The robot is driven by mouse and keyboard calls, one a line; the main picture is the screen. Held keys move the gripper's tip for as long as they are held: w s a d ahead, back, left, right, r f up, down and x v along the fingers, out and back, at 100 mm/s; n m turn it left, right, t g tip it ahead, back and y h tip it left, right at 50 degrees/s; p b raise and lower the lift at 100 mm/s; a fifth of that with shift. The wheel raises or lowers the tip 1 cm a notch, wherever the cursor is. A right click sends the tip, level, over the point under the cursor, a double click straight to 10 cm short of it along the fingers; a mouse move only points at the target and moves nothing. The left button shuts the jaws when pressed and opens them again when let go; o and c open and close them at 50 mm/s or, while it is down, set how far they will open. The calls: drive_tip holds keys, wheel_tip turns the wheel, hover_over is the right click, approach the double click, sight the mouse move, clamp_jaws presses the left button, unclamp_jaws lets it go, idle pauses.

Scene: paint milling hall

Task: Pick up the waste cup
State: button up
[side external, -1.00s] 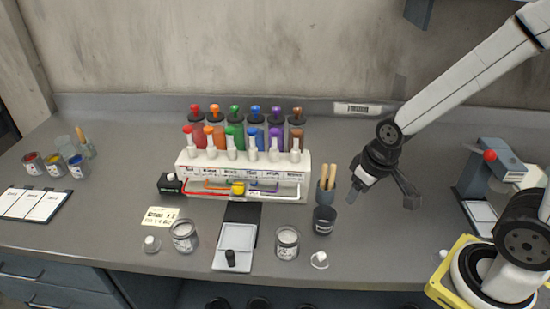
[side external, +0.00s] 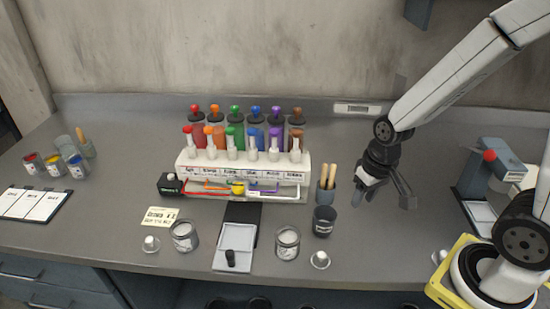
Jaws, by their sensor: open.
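A dark grey cup (side external: 324,221) with a pale label stands upright on the bench, right of the centre; it looks like the waste cup, though the label is too small to read. My gripper (side external: 383,202) is open and empty, to the right of the cup and above the bench. Its fingers point down, and it does not touch the cup.
A holder with wooden sticks (side external: 327,188) stands just behind the cup. A glass jar (side external: 287,243) and a small lid (side external: 320,260) are close in front. The white paint rack (side external: 245,175) is to the left. A blue-grey device (side external: 490,172) stands at the right.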

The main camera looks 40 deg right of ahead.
sight(325, 220)
drive_tip(key=w+d+f+m+t+y, duration=0.1)
drive_tip(key=d+f+m+y, duration=0.1)
drive_tip(key=m, duration=0.5)
drive_tip(key=w+d+f+m+t+y, duration=0.1)
drive_tip(key=w+f+m+t+y, duration=0.1)
drive_tip(key=m+y, duration=0.3)
drive_tip(key=w+d+f+m+t+y, duration=0.1)
drive_tip(key=w+d+f+m+y, duration=0.1)
drive_tip(key=m, duration=0.7)
drive_tip(key=shift+d+f+t+y, duration=0.35)
drive_tip(key=shift+f+y, duration=0.2)
drive_tip(key=shift+y, duration=0.45)
drive_tip(key=shift+w+d+m+t, duration=0.4)
drive_tip(key=shift+d+m+t, duration=0.1)
drive_tip(key=shift+m+t, duration=0.1)
drive_tip(key=shift+x, duration=1.35)
drive_tip(key=shift+a+f, duration=0.1)
drive_tip(key=shift+x, duration=2.5)
clamp_jaws()
